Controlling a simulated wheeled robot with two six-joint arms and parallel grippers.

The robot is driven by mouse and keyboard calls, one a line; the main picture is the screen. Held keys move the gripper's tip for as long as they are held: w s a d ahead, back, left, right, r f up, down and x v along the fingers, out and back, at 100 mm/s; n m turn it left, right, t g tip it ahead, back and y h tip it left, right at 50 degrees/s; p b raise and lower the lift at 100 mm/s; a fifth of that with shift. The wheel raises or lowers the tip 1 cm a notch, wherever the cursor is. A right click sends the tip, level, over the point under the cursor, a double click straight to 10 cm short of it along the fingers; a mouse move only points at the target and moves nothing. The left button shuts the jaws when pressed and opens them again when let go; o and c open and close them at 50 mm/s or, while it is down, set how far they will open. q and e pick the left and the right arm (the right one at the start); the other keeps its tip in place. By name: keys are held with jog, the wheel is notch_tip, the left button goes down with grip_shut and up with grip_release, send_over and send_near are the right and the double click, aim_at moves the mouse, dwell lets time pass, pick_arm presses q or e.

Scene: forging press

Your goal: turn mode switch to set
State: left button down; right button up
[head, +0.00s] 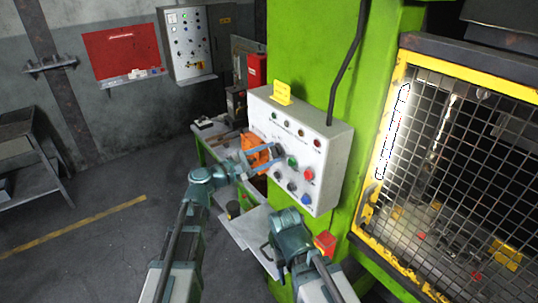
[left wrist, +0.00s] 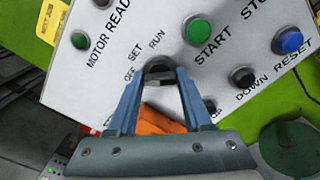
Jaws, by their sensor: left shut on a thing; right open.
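The mode switch is a dark knob (left wrist: 160,69) on the white control panel (head: 322,158), with OFF, SET and RUN printed around it in the left wrist view. My left gripper (head: 275,151) reaches the panel face from the left and is shut on the knob; its blue fingertips sit on either side of it in the left wrist view (left wrist: 160,80). The knob's pointer is not clear, so I cannot tell which label it faces. The fingers hide part of it in the head view. My right gripper (head: 280,240) is open, low in front of the panel and apart from it.
A green START button (left wrist: 198,30), a blue RESET button (left wrist: 288,41) and a black DOWN knob (left wrist: 242,77) surround the switch. A green column (head: 392,30) carries the panel. A yellow-framed mesh guard (head: 395,75) stands right. Open floor (head: 100,180) lies left.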

pick_arm(q)
jog(key=m, duration=0.4)
jog(key=shift+f+m, duration=0.1)
jog(key=shift+m, duration=0.2)
jog(key=shift+s+m, duration=0.1)
jog(key=shift+m, duration=1.8)
jog(key=shift+c, duration=1.6)
grip_release()
jog(key=v, duration=1.3)
jog(key=shift+s+a, duration=0.25)
jog(key=shift+a, duration=0.1)
jog(key=shift+d+f, duration=0.1)
jog(key=shift+f, duration=0.05)
